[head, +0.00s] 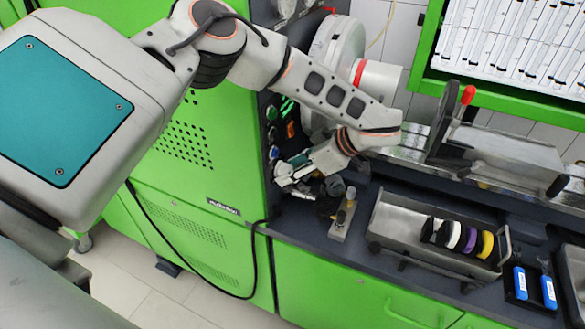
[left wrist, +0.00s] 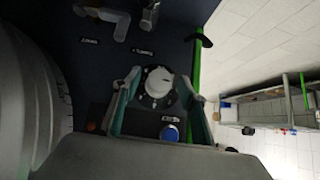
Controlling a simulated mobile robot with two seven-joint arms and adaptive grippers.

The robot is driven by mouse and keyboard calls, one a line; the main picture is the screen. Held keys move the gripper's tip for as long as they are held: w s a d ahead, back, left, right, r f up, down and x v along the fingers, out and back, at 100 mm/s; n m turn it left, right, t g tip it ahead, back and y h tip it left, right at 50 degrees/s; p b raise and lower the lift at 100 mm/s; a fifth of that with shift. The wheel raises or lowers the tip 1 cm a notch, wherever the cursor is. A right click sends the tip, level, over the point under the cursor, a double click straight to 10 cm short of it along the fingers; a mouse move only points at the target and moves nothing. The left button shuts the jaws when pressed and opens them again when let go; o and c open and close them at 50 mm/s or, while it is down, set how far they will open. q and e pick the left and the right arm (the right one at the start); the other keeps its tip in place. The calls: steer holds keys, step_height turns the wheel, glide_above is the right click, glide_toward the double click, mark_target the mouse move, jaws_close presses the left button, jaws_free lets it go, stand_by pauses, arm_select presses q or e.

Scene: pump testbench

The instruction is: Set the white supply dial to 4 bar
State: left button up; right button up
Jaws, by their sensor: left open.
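The white supply dial (left wrist: 158,82) shows in the left wrist view as a round white knob on a dark scale ring, set in the dark panel (left wrist: 92,65). My left gripper (head: 283,177) is open, with one finger on each side of the dial. I cannot tell whether either finger touches it. The dial's pointer and scale marks are too small to read. In the head view the gripper is close to the dark side panel of the green cabinet and hides the dial. My right gripper is not in view.
A blue knob (left wrist: 170,133) sits near the dial between the fingers. Pipe fittings (left wrist: 105,16) stick out of the panel. In the head view, a valve block (head: 343,217) and a metal tray (head: 390,215) with several coloured rings stand on the dark bench.

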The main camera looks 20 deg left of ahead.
arm_select(q)
steer(key=c, duration=1.1)
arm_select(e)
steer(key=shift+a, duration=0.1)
arm_select(q)
steer(key=shift+w+f+m+g+y+b, duration=0.1)
steer(key=shift+w+m+g+y+b, duration=0.1)
steer(key=shift+m+g+b, duration=0.95)
steer(key=shift+w+f+m+g+y+b, duration=0.15)
steer(key=shift+m+g+b, duration=0.4)
steer(key=shift+g, duration=1.1)
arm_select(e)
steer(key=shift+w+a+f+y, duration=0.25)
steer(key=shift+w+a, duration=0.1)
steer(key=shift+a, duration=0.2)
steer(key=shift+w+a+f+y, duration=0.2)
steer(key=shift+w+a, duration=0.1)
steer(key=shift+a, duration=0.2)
arm_select(q)
steer(key=shift+r, duration=0.1)
